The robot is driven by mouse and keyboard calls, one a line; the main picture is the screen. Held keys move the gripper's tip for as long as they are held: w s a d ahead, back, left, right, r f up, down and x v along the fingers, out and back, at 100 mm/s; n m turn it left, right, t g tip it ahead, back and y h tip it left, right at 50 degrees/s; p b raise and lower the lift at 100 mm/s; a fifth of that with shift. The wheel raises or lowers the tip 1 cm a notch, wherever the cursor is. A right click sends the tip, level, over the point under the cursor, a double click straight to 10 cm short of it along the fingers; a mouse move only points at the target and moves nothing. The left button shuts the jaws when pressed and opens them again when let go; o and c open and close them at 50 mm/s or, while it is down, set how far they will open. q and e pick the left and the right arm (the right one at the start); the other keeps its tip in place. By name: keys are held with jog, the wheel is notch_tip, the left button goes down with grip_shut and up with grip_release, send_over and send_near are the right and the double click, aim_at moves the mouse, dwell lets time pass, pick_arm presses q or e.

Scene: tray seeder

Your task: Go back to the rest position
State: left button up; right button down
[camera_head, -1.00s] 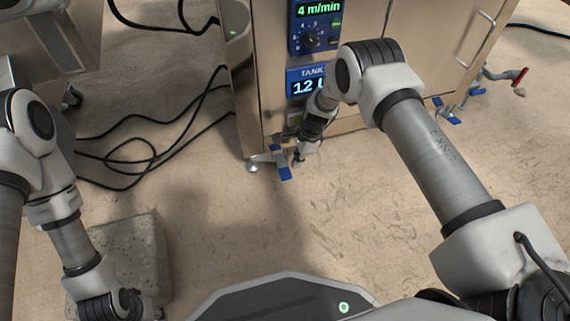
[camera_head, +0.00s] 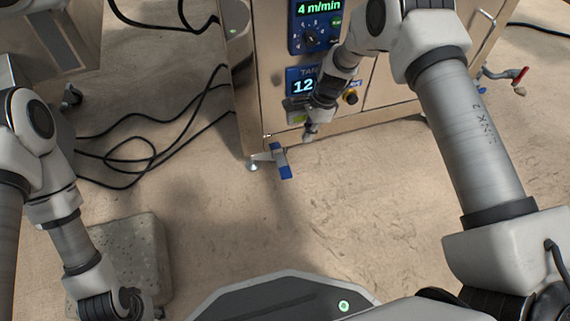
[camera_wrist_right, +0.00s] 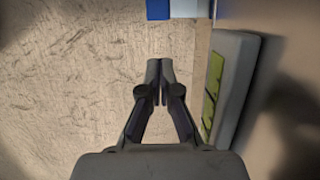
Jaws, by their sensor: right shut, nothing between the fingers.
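My right gripper (camera_head: 309,133) is in front of the lower front of the steel machine (camera_head: 385,92), below the blue tank display. In the right wrist view its two fingers (camera_wrist_right: 160,68) are together, with nothing between them. A light grey box with a green face (camera_wrist_right: 222,88) is close to the right of the fingers there. My left arm (camera_head: 70,235) hangs down at the left of the head view. Its gripper does not show clearly.
The blue tank display (camera_head: 303,82) and a speed panel (camera_head: 316,25) are on the machine. A blue foot pedal (camera_head: 281,162) is near its lower left corner. A red-handled valve (camera_head: 518,75) sticks out at right. Black cables (camera_head: 125,160) and a concrete block (camera_head: 135,262) are on the left floor.

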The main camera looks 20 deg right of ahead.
dwell(0.5)
jog(key=s+d+r+n+g+h+p, duration=0.15)
jog(key=s+n+p, duration=0.5)
jog(key=s, duration=1.25)
jog(key=s+d+r+n+g+h+p, duration=0.15)
jog(key=s+n+p, duration=0.5)
jog(key=s, duration=1.25)
notch_tip(320, 180, up, 39)
jog(key=w+a+n+t+p, duration=0.1)
jog(key=w+n+t+p, duration=0.1)
jog(key=p, duration=3.6)
jog(key=shift+w+r+n+t+p, duration=0.15)
jog(key=shift+w+n+t+p, duration=0.25)
jog(key=shift+n, duration=0.7)
